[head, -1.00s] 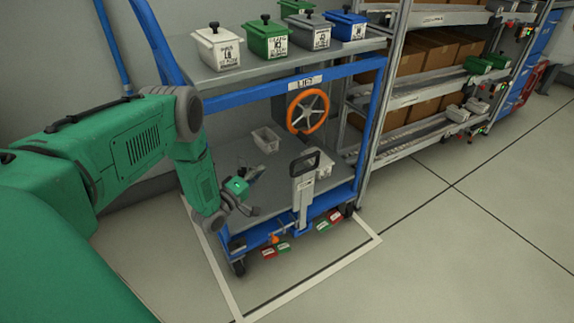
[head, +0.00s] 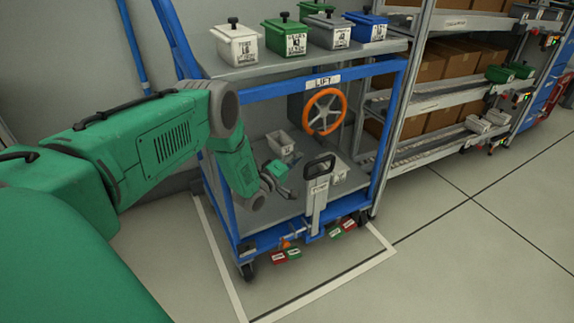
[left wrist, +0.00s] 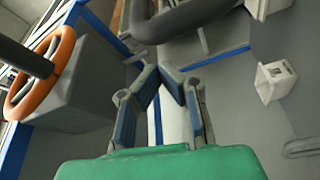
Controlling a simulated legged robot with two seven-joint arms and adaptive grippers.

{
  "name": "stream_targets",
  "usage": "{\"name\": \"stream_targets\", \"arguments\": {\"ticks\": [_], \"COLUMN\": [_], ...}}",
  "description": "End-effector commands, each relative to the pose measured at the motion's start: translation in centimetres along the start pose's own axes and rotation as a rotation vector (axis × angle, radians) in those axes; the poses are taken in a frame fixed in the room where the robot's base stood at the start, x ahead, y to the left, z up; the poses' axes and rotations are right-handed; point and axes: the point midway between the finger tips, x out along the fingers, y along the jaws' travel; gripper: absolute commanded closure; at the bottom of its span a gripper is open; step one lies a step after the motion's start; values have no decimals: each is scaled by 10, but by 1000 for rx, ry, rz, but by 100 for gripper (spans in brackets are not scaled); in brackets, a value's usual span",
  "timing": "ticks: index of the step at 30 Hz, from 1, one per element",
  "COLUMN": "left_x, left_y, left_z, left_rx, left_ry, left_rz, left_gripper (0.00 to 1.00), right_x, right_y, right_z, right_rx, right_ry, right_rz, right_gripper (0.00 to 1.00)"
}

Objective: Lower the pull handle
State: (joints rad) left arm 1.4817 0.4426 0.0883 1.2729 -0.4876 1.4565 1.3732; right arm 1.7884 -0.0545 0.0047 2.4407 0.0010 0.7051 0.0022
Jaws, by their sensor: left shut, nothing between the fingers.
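The pull handle (head: 319,167) is a dark loop on top of a pale upright lever (head: 316,200) at the front of the blue cart. In the left wrist view, a dark curved bar that looks like this handle (left wrist: 185,22) crosses the top, just beyond my fingertips. My left gripper (head: 283,179) is shut and empty, to the left of the handle and over the cart's lower deck. Its fingertips meet in the left wrist view (left wrist: 160,70). They appear apart from the handle; exact depth is unclear. My right gripper is not in view.
An orange handwheel (head: 325,112) sits under the LIFT sign (head: 322,82). Open pale tubs (head: 280,142) stand on the lower deck (head: 268,209). Lidded bins (head: 237,45) line the upper shelf. Red and green pedals (head: 294,253) are below the front edge. The floor in front is clear.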

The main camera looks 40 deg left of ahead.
Motion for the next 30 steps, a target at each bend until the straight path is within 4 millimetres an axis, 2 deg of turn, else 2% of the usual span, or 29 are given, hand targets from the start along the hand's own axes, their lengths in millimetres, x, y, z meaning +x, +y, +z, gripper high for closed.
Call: {"name": "stream_targets", "arguments": {"ticks": [3, 6, 23, 26, 30], "left_x": [-6, -8, -12, -15, -25], "left_y": [0, 0, 2, 6, 13], "left_z": [15, 21, 29, 38, 63], "left_rx": [-2, -1, -1, -2, -4], "left_ry": [-1, 0, 0, -1, -3], "left_rz": [-1, 0, -1, -1, -2], "left_gripper": [100, 100, 100, 100, 100], "right_x": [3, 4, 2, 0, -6], "right_y": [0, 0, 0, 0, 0], "right_z": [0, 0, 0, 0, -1], "right_rx": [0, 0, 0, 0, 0], "right_ry": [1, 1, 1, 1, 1], "right_rz": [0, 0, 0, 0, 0], "right_gripper": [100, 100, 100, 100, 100]}}
